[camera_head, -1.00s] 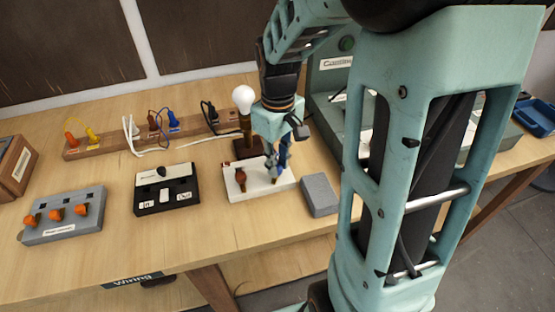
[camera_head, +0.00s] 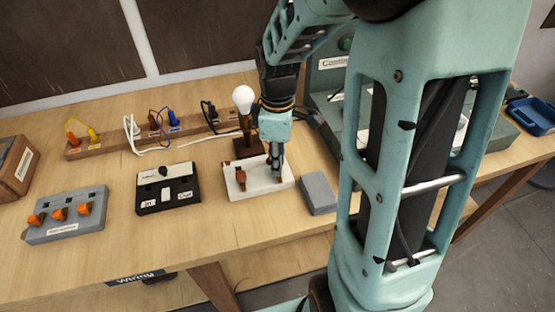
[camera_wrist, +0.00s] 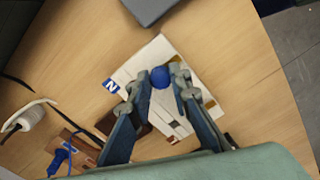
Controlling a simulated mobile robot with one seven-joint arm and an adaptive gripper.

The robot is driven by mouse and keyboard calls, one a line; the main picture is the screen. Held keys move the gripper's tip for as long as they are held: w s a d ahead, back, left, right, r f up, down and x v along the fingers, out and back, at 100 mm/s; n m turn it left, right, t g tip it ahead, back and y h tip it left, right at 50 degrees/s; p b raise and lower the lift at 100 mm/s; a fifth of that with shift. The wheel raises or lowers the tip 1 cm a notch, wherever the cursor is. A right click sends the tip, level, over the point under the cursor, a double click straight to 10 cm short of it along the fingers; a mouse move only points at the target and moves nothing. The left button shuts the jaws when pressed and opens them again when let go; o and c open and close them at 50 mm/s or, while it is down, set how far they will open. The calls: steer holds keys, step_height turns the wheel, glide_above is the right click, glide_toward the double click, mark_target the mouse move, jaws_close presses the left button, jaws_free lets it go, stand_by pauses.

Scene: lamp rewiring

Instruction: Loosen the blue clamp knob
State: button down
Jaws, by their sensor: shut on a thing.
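The blue clamp knob (camera_wrist: 160,77) is a round blue cap on a white block (camera_wrist: 143,64) in the wrist view. My gripper (camera_wrist: 156,82) points down over the block, with a fingertip on either side of the knob, closed on it. In the head view my gripper (camera_head: 276,174) is at the right half of the white block (camera_head: 256,187), and the knob is hidden behind the fingers. A brown-orange knob (camera_head: 241,177) stands on the block's left half.
A lamp with a white bulb (camera_head: 243,98) stands close behind my gripper. A grey block (camera_head: 318,193) lies just to the right. A black switch box (camera_head: 168,189) and a grey box with orange knobs (camera_head: 64,217) are to the left. Bare table lies in front.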

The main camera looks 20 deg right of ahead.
stand_by(0.4)
steer(key=c, duration=2)
jaws_free()
steer(key=shift+c, duration=0.2)
step_height(320, 180, up, 12)
